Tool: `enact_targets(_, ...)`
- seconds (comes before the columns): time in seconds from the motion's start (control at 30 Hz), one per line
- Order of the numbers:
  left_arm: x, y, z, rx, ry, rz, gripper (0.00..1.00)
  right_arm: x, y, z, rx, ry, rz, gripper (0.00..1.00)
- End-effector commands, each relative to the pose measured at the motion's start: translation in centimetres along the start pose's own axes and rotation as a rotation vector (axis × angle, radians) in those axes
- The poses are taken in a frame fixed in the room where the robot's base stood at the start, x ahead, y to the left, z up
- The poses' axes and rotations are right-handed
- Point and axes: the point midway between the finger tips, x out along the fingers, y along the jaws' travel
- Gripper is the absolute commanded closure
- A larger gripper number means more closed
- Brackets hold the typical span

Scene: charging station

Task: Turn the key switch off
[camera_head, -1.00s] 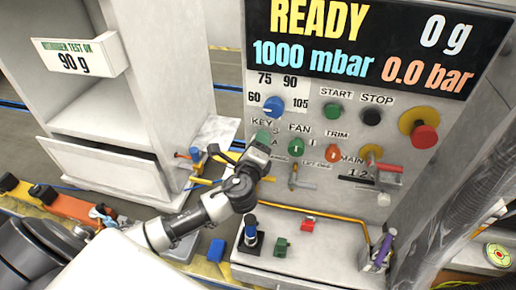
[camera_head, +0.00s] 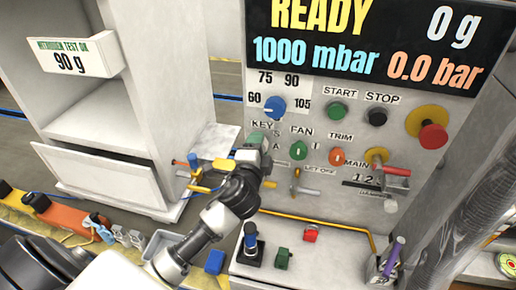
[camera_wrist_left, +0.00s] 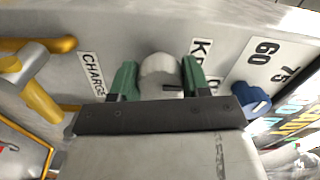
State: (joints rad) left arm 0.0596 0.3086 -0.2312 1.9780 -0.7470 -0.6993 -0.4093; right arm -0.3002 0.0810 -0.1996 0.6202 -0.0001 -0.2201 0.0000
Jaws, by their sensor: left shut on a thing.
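The key switch (camera_wrist_left: 160,68) shows in the left wrist view as a pale, rounded part standing out from the panel, between the two green fingers of my left gripper (camera_wrist_left: 158,82). The gripper is shut on it, with one finger on each side. In the head view my left gripper (camera_head: 258,138) is at the panel just below the KEY label, left of the green FAN knob (camera_head: 298,150). The gripper hides the key switch there, and its turned position cannot be told. My right gripper is not in view.
A blue selector knob (camera_head: 274,107) sits close above the gripper. A yellow-handled valve (camera_head: 203,178) is on the left, with brass taps (camera_head: 296,184) on the right. A red emergency button (camera_head: 432,136) is farther right. Small parts stand on the ledge (camera_head: 330,262) below.

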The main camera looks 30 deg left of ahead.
Motion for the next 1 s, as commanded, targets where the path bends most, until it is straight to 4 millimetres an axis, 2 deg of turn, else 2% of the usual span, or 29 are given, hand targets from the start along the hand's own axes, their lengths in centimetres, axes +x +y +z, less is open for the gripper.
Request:
enact_targets(0.47, -0.02, 0.13, 0.01, -0.019, -0.001, 0.003, 0.77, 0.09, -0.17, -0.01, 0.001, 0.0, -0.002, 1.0)
enact_targets(0.5, -0.02, 0.13, 0.01, -0.019, -0.001, 0.003, 0.52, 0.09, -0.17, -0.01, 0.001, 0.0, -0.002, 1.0)
enact_targets(0.67, -0.01, 0.1, 0.0, -0.018, 0.0, 0.003, 0.29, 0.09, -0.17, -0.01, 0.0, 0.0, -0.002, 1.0)
enact_targets(1.0, -0.42, 0.15, 0.01, -0.017, 0.0, 0.002, 0.29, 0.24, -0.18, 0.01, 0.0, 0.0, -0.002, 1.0)
